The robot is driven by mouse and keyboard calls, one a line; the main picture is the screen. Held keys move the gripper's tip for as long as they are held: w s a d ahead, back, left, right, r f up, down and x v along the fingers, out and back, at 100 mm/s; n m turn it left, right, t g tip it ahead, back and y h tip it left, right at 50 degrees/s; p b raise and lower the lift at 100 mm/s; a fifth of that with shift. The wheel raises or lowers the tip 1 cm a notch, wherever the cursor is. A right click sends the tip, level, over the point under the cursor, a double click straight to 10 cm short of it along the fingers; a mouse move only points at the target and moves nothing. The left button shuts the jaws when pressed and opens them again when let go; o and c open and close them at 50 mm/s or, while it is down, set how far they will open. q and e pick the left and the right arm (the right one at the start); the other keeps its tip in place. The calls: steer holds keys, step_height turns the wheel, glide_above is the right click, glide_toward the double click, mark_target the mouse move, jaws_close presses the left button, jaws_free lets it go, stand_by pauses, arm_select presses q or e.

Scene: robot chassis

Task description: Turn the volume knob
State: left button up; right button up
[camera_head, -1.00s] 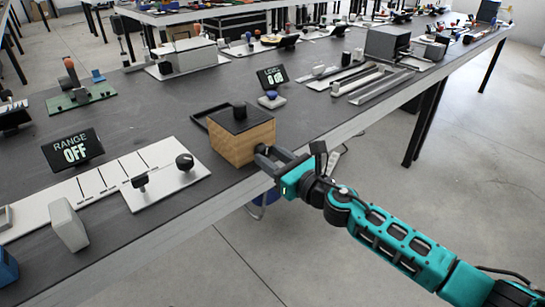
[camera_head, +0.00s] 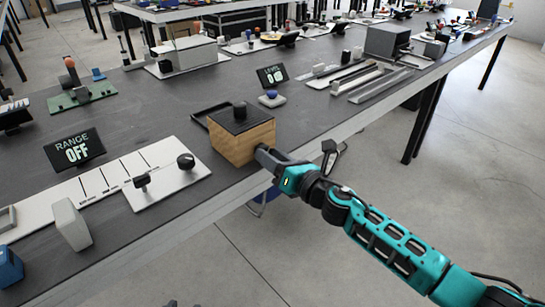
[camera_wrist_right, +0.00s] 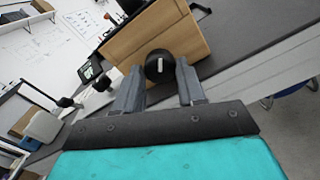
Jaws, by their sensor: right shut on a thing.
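The volume knob, a round black knob (camera_wrist_right: 160,67) with a white mark, sits on the front face of a wooden box (camera_head: 242,142). In the right wrist view the knob lies between the two grey fingers of my right gripper (camera_wrist_right: 160,82). The gripper is shut on it. In the head view my right gripper (camera_head: 267,158) reaches the box's right side, and its fingers hide the knob. The box has a dark top with a small black knob (camera_head: 239,110). My left gripper is not in view.
A small level display (camera_head: 272,77) and a blue-topped button (camera_head: 271,97) stand behind the box. A white panel with a black knob (camera_head: 185,161) and a RANGE OFF display (camera_head: 73,150) are to the left. The table edge runs just in front of the box.

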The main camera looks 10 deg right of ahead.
steer(key=o, duration=1.1)
steer(key=shift+c, duration=0.2)
steer(key=shift+d, duration=0.1)
steer(key=v, duration=1.2)
steer(key=shift+s+d, duration=0.15)
steer(key=shift+s, duration=0.2)
steer(key=shift+c, duration=0.3)
